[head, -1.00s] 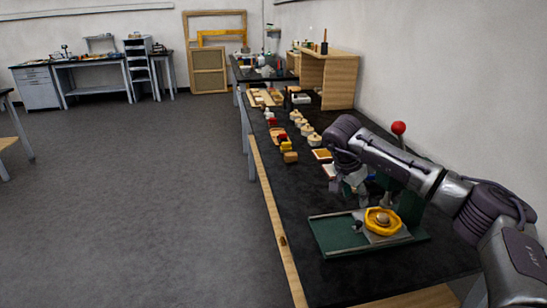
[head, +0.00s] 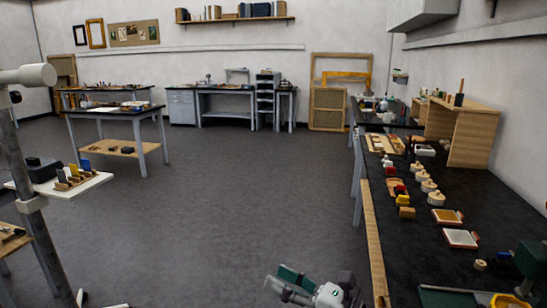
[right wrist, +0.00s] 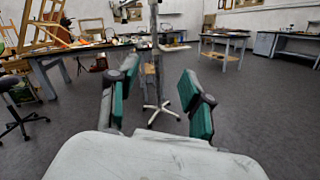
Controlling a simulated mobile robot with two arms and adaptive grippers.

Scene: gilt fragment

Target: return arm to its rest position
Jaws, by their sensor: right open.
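My right gripper (head: 282,284) shows at the bottom of the head view, over the open floor just left of the bench's wooden front edge. In the right wrist view its two fingers with green pads (right wrist: 158,98) stand wide apart, with nothing between them. It is clear of the bench and touches nothing that I can see. My left gripper is in neither view.
The black bench (head: 440,262) runs along the right. It holds a green tray (head: 440,297), a partly cut-off yellow piece (head: 508,301) and several small pots. A pole stand (head: 28,180) is at the left. The grey floor (head: 240,195) between is free.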

